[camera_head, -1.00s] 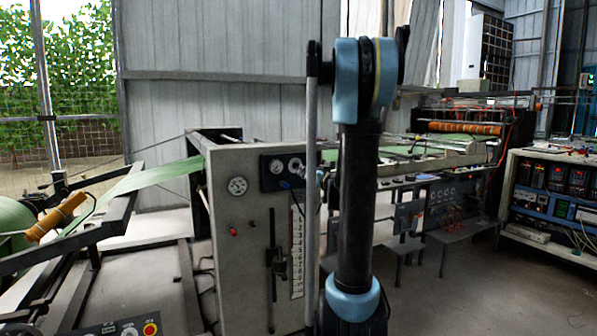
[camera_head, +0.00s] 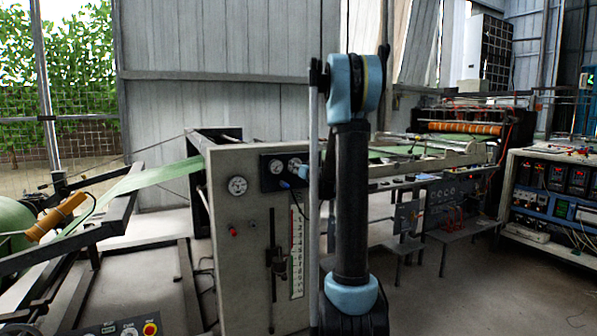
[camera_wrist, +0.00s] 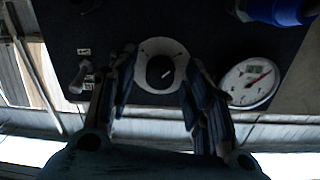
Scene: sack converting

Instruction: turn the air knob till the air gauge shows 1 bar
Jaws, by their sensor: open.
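The air knob (camera_wrist: 161,72), a dark round knob with a white mark on a pale ring, is in the middle of the wrist view. My gripper (camera_wrist: 158,82) is open, with one finger on each side of the knob; I cannot tell whether they touch it. The air gauge (camera_wrist: 248,83) is right of the knob, white-faced with a red needle pointing up and right. Its numbers are too small to read. In the head view the gauge (camera_head: 277,167) sits on the black panel (camera_head: 267,182); my arm stands right of it and the gripper is mostly hidden.
A small metal fitting (camera_wrist: 82,78) is left of the knob, and a blue part (camera_wrist: 283,10) is at upper right in the wrist view. A second gauge (camera_head: 238,185), a red button (camera_head: 233,231) and a vertical scale (camera_head: 297,252) are on the grey cabinet (camera_head: 235,290).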

